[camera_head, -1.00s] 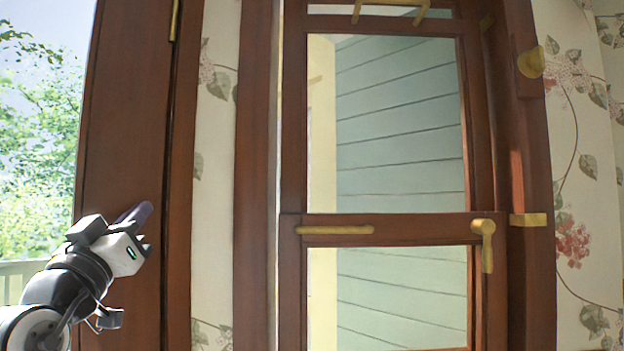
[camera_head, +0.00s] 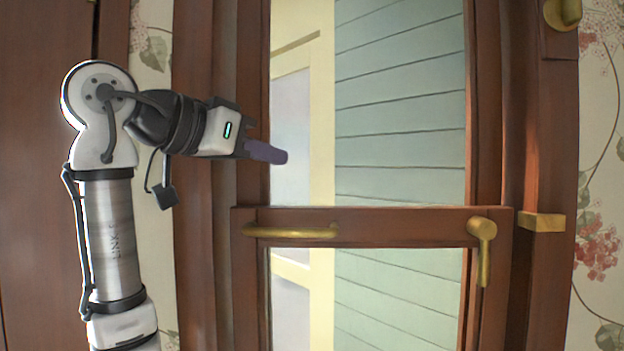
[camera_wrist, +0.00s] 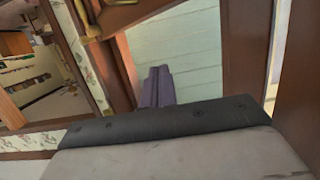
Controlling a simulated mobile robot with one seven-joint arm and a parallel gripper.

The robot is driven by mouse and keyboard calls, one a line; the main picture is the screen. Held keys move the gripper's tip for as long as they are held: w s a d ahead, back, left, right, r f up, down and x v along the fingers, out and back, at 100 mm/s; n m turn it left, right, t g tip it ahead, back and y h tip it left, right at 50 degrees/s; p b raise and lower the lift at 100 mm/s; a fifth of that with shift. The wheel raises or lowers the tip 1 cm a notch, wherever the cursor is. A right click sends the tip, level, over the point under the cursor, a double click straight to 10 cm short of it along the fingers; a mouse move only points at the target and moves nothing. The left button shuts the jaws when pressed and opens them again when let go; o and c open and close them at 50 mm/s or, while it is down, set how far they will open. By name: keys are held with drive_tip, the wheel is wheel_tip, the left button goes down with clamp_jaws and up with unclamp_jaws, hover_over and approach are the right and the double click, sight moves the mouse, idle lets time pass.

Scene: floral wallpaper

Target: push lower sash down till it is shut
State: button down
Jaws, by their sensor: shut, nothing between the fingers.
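The window's wooden cross rail (camera_head: 390,227) spans the head view, with glass or openings above and below it. It carries a brass bar handle (camera_head: 290,232) at its left and a brass lever catch (camera_head: 482,250) at its right. The lower sash's bottom edge is out of view, so I cannot tell how far it stands open. My gripper (camera_head: 283,156) is shut and empty, pointing right, above the bar handle and in front of the left stile. In the wrist view its purple fingers (camera_wrist: 158,87) lie together, with brass fittings (camera_wrist: 88,22) at the upper left.
The brown window frame (camera_head: 550,130) stands at the right, with a brass block (camera_head: 541,221) and a round brass knob (camera_head: 562,12). Floral wallpaper (camera_head: 602,150) lies beyond it. Pale green siding (camera_head: 400,110) shows outside. The space before the rail's middle looks clear.

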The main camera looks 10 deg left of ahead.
drive_tip(key=p, duration=0.3)
hover_over(318, 208)
wheel_tip(318, 208, down, 2)
drive_tip(key=shift+w+f, duration=0.1)
drive_tip(key=f, duration=0.2)
drive_tip(key=f+p, duration=0.1)
drive_tip(key=shift+a, duration=0.25)
drive_tip(key=shift+f, duration=0.55)
drive_tip(key=shift+d+f, duration=0.1)
